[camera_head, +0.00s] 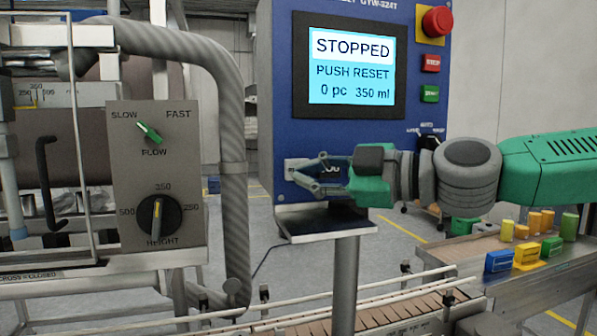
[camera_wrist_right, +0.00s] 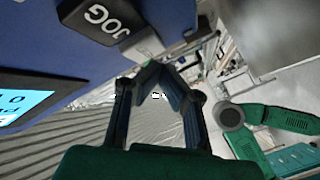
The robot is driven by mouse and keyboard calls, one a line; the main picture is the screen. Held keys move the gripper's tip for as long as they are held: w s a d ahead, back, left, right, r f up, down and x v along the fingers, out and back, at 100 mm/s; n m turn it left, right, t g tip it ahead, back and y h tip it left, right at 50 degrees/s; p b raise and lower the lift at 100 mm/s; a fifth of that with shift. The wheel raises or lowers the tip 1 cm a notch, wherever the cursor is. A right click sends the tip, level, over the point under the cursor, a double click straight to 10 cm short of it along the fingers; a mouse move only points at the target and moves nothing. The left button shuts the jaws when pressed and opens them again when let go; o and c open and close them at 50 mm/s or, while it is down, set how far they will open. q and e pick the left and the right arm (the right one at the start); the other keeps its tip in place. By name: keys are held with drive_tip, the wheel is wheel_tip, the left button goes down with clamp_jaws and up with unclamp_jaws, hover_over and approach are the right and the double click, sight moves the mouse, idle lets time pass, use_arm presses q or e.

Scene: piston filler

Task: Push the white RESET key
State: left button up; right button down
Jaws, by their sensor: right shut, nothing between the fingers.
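The blue control panel (camera_head: 385,135) has a screen (camera_head: 351,66) reading STOPPED, PUSH RESET, 0 pc, 350 ml. My right gripper (camera_head: 293,172) is in front of the panel's lower part, fingers pointing left and shut with nothing between them. A pale key (camera_head: 296,165) shows partly behind the fingertips; its label is hidden. My left gripper is not in view.
A red mushroom button (camera_head: 437,20), a red key (camera_head: 431,63) and a green key (camera_head: 430,94) are on the panel's right side. A grey hose (camera_head: 233,130) and knob box (camera_head: 156,180) stand left. A conveyor (camera_head: 400,310) runs below.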

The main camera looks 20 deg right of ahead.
idle(0.4)
drive_tip(key=shift+w+a+r, duration=0.1)
drive_tip(key=shift+w, duration=0.25)
drive_tip(key=shift+w+b, duration=0.4)
idle(0.6)
drive_tip(key=shift+s, duration=0.8)
drive_tip(key=shift+s, duration=0.1)
drive_tip(key=s, duration=0.5)
idle(0.9)
